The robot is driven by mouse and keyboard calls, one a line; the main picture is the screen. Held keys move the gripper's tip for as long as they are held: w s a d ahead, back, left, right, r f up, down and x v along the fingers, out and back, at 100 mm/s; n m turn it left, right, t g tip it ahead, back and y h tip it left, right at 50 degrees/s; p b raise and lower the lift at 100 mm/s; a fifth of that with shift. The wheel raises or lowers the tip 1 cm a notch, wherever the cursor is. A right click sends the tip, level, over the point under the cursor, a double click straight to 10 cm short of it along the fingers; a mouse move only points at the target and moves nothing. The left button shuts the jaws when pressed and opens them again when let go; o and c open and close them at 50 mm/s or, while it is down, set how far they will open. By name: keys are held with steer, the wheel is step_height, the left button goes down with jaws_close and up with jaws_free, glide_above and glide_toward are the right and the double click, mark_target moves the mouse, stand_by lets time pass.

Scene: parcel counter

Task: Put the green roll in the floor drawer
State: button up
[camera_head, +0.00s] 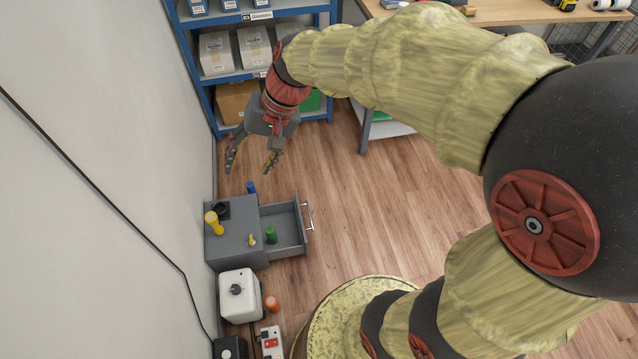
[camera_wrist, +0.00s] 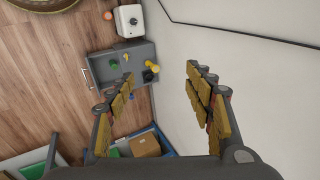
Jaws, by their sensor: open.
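The green roll (camera_head: 271,235) stands inside the pulled-out floor drawer (camera_head: 295,247) of a low grey cabinet (camera_head: 232,243). In the wrist view the green roll (camera_wrist: 113,64) also shows within the open drawer (camera_wrist: 94,72). My gripper (camera_head: 251,166) is open and empty. It hangs in the air on the shelf side of the cabinet, apart from the roll and the drawer. In the wrist view its two fingers (camera_wrist: 160,76) are spread wide with nothing between them.
On the cabinet top are a yellow cylinder (camera_head: 212,222), a black item (camera_head: 222,210) and a small yellow item (camera_head: 252,240). A blue item (camera_head: 251,187) is beside the cabinet. A white box (camera_head: 238,295) stands close by. Blue shelving (camera_head: 205,95) is behind; floor beyond the drawer handle is clear.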

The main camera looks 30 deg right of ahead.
steer(key=s+d+r+n+t+h, duration=0.1)
steer(key=s+d, duration=0.3)
steer(key=s, duration=0.4)
steer(key=s+d+r+n+t+h, duration=0.2)
steer(key=s+d+r+n+h, duration=0.1)
steer(key=s, duration=0.5)
steer(key=shift+d+r+h, duration=0.4)
steer(key=shift+d+h, duration=0.1)
